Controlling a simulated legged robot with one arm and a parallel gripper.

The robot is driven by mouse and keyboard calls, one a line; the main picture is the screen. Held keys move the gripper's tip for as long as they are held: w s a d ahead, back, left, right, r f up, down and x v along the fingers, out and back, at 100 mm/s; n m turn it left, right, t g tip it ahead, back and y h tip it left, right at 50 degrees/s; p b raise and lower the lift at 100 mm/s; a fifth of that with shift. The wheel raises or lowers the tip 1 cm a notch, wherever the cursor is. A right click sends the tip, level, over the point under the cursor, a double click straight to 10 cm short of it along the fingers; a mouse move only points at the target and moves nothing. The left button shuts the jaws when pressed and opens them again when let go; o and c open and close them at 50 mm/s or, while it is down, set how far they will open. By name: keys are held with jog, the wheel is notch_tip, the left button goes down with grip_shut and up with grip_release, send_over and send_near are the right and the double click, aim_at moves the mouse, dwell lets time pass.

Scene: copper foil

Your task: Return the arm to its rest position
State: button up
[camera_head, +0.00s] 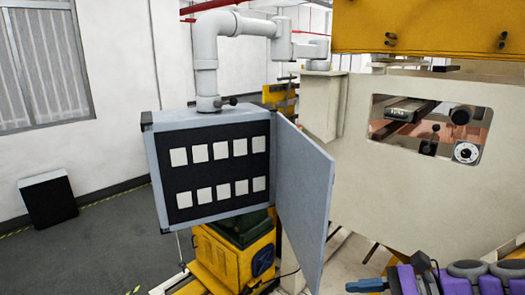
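Part of my arm, purple and dark grey, shows at the bottom right corner, cut off by the picture's lower edge. A small blue piece at its left end looks like part of my gripper (368,285). I cannot make out two fingers or whether anything is held. The arm's tip is low, to the right of the open door (304,200) of the grey control box (165,170), with a visible gap between them.
The box hangs from a thick white pipe (206,70) and has a black panel with two rows of pale squares. A large beige machine (400,200) with a window stands at right. A dark box (48,200) is on the floor at left, where the floor is mostly clear.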

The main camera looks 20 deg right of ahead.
jog(key=a+f+n+g+h+b, duration=0.2)
jog(key=a+f+n+g+b, duration=0.6)
jog(key=a, duration=0.9)
jog(key=s+a+f+n+g+h+b, duration=0.1)
jog(key=s+a+f+n+h+b, duration=0.1)
jog(key=s+f+n+h+b, duration=0.2)
jog(key=s+a+f+n+g+h+b, duration=0.1)
jog(key=s+f+n+h+b, duration=0.3)
jog(key=f+n, duration=0.6)
notch_tip(320, 180, down, 4)
jog(key=shift+s+a+n+g+h, duration=0.4)
jog(key=shift+s+a, duration=0.45)
jog(key=shift+s, duration=0.3)
